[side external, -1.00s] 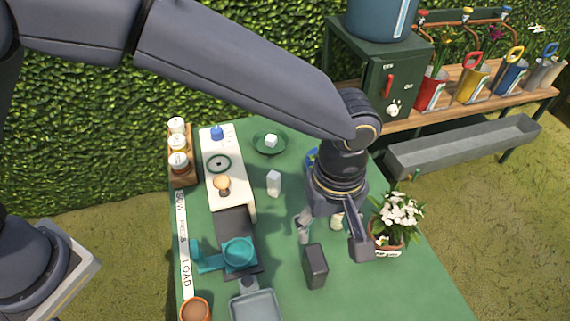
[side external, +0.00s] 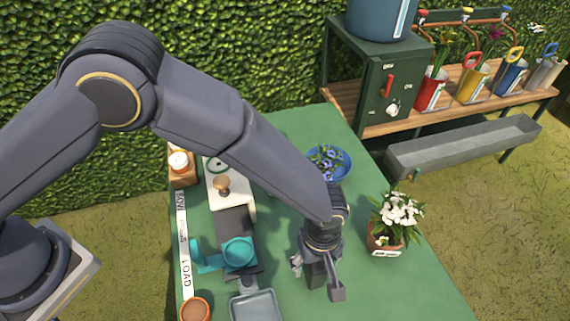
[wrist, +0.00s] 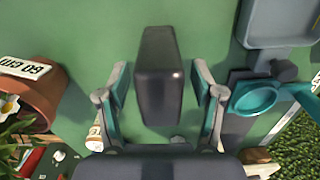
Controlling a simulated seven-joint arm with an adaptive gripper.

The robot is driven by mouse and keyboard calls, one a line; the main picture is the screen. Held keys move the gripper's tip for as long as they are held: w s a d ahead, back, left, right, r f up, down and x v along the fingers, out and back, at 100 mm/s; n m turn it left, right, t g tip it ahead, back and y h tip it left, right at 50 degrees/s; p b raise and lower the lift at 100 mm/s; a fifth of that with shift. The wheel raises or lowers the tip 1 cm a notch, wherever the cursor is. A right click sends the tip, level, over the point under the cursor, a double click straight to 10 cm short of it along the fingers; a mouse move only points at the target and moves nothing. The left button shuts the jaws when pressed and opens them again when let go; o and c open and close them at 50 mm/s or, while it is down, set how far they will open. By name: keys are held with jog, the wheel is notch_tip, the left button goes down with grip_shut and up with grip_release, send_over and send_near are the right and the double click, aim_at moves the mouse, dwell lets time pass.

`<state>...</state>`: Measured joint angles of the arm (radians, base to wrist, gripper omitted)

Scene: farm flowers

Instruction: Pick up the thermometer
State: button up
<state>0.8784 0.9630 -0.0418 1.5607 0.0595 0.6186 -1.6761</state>
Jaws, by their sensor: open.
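A dark grey upright block (wrist: 158,70) stands on the green table (wrist: 205,35); I see no dial or scale on it, so I cannot tell for sure that it is the thermometer. My gripper (wrist: 160,87) is open, with one finger on each side of the block and a visible gap on both sides. In the side view, my gripper (side external: 317,281) points down over the block (side external: 317,272), which the wrist and fingers partly hide. I cannot tell exactly how far down the fingers reach along it.
A potted white flower (side external: 397,212) stands to the right. A teal cup (side external: 238,252) and a grey tray (side external: 254,307) are to the left. A blue bowl of flowers (side external: 343,162) is behind my gripper. The table's right front is bare.

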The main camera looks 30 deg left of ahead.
jog(key=shift+f, duration=0.35)
jog(key=shift+c, duration=0.4)
jog(key=c, duration=1.2)
jog(key=shift+r, duration=0.2)
